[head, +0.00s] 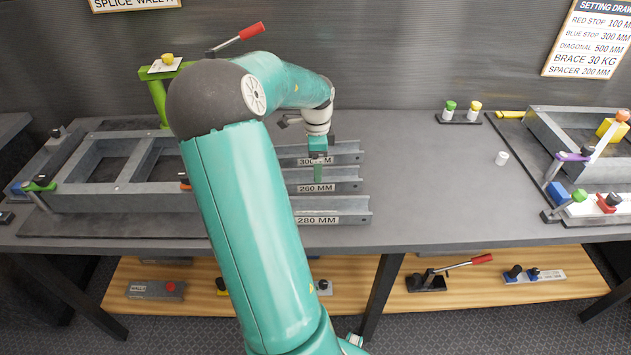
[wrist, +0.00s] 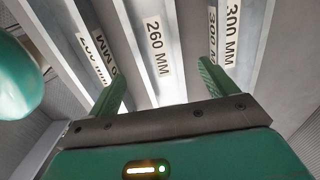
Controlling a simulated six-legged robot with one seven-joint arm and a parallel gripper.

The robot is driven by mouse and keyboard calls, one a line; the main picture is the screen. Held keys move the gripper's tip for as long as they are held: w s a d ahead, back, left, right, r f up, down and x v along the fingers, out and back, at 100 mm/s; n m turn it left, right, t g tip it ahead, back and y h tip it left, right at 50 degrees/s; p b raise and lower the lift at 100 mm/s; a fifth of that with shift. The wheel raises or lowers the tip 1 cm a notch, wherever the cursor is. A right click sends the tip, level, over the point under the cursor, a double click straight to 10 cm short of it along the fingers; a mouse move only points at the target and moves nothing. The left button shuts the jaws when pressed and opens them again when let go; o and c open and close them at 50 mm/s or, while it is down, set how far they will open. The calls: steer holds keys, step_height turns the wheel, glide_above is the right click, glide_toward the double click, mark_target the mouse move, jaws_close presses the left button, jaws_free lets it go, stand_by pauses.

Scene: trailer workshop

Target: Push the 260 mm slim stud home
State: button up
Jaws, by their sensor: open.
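The 260 mm stud (head: 346,185) is a grey metal channel with a white "260 MM" label, lying on the bench between two similar studs. My gripper (head: 318,178) hangs over it, pointing down. In the wrist view the 260 mm stud (wrist: 156,60) runs between the two spread green fingers of my gripper (wrist: 163,72). The jaws are open with nothing held. Whether the fingertips touch the stud cannot be told. The left ends of the studs are hidden behind my arm in the head view. A grey metal frame (head: 110,199) with crossbars lies on the left of the bench.
The 300 mm stud (head: 346,157) lies behind and the 280 mm stud (head: 352,207) in front, both close. A white cylinder (head: 502,158) stands right of centre. Another frame (head: 558,145) with clamps is at the right. The bench between studs and right frame is mostly clear.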

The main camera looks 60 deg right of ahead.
step_height(320, 180, down, 6)
steer(key=shift+w+a+r, duration=0.1)
steer(key=c, duration=1.2)
steer(key=shift+r, duration=0.15)
